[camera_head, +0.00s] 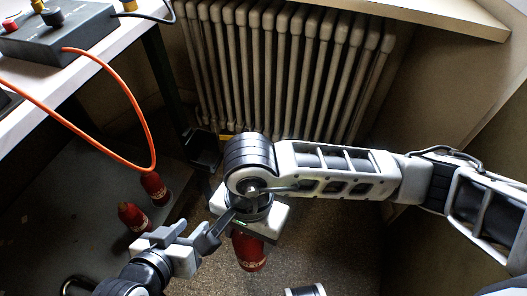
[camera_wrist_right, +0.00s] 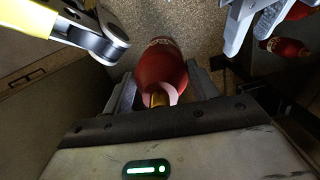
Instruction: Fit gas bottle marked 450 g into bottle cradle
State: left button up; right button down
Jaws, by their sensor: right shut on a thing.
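My right gripper (camera_head: 246,228) is shut on a red gas bottle (camera_head: 250,252), which hangs below it above the speckled floor. In the right wrist view the same bottle (camera_wrist_right: 160,70) sits between the two fingers, with its brass-coloured neck towards the palm. Its marking is too small to read. My left gripper (camera_head: 185,238) is empty and looks open, left of the held bottle; its fingers also show in the right wrist view (camera_wrist_right: 255,22). Two more red bottles (camera_head: 154,188) (camera_head: 135,217) stand further left.
A ribbed radiator (camera_head: 280,70) stands along the back wall. At upper left a table (camera_head: 110,50) carries a grey box (camera_head: 60,32), and an orange cable (camera_head: 130,90) loops down from it. A yellow-and-grey part (camera_wrist_right: 75,30) is close to the held bottle in the wrist view.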

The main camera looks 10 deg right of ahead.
aim_at(202, 146)
jog(key=z, duration=0.4)
jog(key=i, duration=1.05)
jog(key=u, duration=1.85)
